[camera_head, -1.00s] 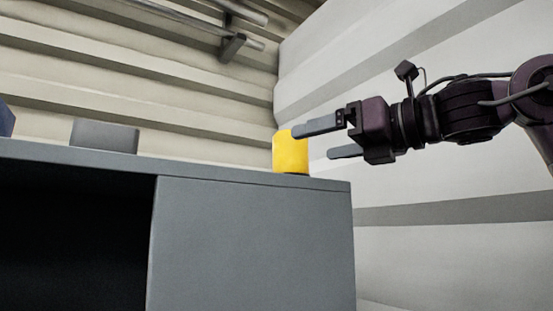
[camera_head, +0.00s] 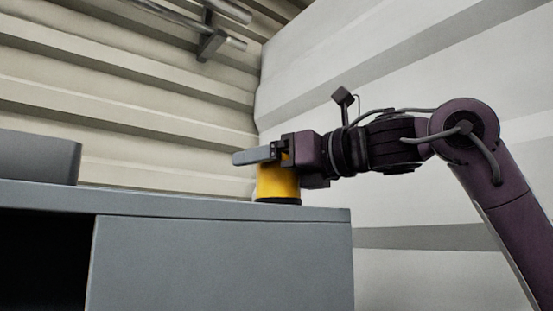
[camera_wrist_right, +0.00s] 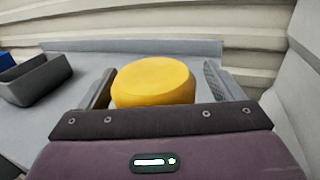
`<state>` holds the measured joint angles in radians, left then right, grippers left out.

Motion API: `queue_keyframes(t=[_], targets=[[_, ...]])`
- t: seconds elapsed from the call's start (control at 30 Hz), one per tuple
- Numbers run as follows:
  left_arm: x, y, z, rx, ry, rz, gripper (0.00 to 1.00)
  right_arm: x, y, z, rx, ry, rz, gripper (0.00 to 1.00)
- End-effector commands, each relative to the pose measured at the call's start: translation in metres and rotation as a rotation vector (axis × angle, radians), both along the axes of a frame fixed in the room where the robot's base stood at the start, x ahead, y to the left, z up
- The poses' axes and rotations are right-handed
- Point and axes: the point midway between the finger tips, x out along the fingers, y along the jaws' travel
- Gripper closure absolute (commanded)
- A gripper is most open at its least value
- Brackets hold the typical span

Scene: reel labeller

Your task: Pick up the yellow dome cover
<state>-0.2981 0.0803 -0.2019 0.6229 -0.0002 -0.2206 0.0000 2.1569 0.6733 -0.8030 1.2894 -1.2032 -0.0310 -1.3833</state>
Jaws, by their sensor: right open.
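The yellow dome cover (camera_head: 277,183) stands upright on the right end of the grey cabinet top, on a thin dark base. Its upper part is hidden behind my right gripper (camera_head: 262,158) in the head view. In the right wrist view the cover (camera_wrist_right: 153,82) sits between the two open fingers of the right gripper (camera_wrist_right: 157,85). A gap shows on its right side; on the left the finger is very close, and I cannot tell if it touches. My left gripper is not in view.
The grey cabinet (camera_head: 220,265) has a dark open bay at the left. A grey bin (camera_head: 38,157) stands on its top at the left, and also shows in the wrist view (camera_wrist_right: 38,80). A blue object (camera_wrist_right: 7,62) is beside it. A corrugated wall (camera_head: 120,105) rises behind.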

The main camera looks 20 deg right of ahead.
Motion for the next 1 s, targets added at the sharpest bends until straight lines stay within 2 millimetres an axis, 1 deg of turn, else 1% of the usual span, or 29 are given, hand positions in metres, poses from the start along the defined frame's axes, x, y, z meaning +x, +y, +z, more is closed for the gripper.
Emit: queue_keyframes(t=[0.03, 0.1, 0.2, 0.23, 0.43, 0.57, 0.6, 0.87, 1.0], targets=[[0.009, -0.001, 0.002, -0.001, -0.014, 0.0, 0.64, 0.001, 0.001, 0.0, 0.0, -0.001, 0.0, 0.13], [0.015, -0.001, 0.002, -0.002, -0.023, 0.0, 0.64, 0.0, 0.001, 0.0, 0.0, -0.001, 0.0, 0.13], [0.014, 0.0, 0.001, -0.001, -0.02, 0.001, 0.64, 0.0, 0.001, 0.0, 0.0, -0.002, 0.0, 0.13], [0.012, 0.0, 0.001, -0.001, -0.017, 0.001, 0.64, 0.0, 0.001, 0.0, 0.0, -0.002, 0.0, 0.15], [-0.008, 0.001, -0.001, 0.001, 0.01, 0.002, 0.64, 0.0, 0.0, 0.0, 0.001, -0.001, 0.0, 0.42], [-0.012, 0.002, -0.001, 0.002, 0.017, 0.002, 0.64, 0.0, 0.0, 0.0, 0.001, -0.001, 0.0, 0.59], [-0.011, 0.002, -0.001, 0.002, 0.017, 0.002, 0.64, 0.0, 0.0, 0.0, 0.001, -0.001, 0.0, 0.61], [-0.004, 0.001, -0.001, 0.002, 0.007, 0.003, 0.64, 0.0, 0.0, 0.001, 0.001, -0.001, 0.0, 0.61], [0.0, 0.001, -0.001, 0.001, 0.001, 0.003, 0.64, 0.0, 0.0, 0.007, 0.002, -0.002, 0.0, 0.61]])
